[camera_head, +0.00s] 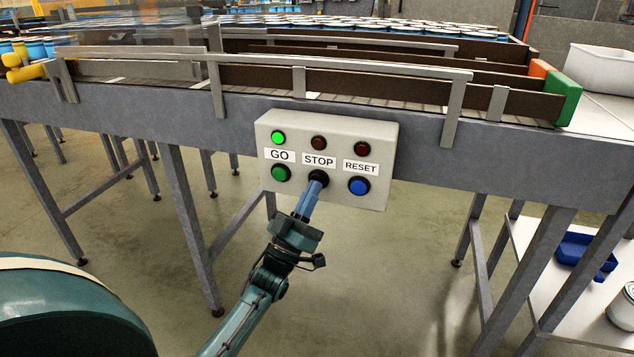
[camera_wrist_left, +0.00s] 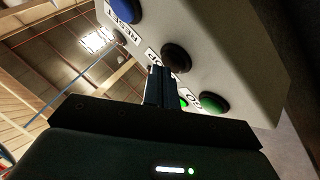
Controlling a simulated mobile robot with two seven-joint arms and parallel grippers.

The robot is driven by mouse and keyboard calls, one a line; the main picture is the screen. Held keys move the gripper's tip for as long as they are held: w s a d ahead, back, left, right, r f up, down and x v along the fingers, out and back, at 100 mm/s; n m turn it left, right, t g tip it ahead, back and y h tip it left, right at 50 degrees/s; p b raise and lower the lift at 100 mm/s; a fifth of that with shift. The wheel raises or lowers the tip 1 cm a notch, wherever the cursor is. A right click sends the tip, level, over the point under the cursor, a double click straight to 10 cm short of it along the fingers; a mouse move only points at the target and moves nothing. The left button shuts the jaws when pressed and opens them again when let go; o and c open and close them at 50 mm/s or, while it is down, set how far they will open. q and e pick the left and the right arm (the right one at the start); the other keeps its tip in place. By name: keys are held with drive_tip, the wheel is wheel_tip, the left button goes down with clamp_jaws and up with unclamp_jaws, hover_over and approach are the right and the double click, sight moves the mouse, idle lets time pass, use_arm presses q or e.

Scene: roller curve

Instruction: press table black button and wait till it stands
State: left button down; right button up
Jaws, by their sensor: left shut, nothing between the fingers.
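A pale control box (camera_head: 380,125) is fixed to the front of the conveyor. The black button (camera_head: 319,177) sits under the STOP label and also shows dark in the left wrist view (camera_wrist_left: 176,57). My left gripper (camera_head: 316,185) is shut and empty, its fingertips at the black button and partly covering it in the head view. In the wrist view the fingers (camera_wrist_left: 158,72) end beside the button; I cannot tell whether they touch it. The green lamp (camera_head: 278,137) above GO is lit. The STOP lamp (camera_head: 319,143) looks dim. My right gripper is out of view.
The green button (camera_head: 281,173) is left of the black one and the blue button (camera_head: 359,186) is right of it. The conveyor (camera_head: 440,150) runs above, with several cans at the back. A shelf with a blue tray (camera_head: 582,252) stands at the right.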

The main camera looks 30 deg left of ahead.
use_arm(q)
drive_tip(key=shift+w, duration=0.3)
drive_tip(key=shift+s, duration=0.1)
idle(0.5)
drive_tip(key=shift+s+d+y+p, duration=0.15)
drive_tip(key=shift+s+y+p, duration=0.2)
drive_tip(key=shift+s, duration=0.4)
drive_tip(key=shift+s, duration=0.1)
drive_tip(key=s+p, duration=0.1)
drive_tip(key=s, duration=0.1)
drive_tip(key=s+d+p, duration=0.1)
drive_tip(key=s, duration=0.1)
drive_tip(key=shift+s+d+p, duration=0.1)
drive_tip(key=shift+s+p, duration=0.2)
idle(0.5)
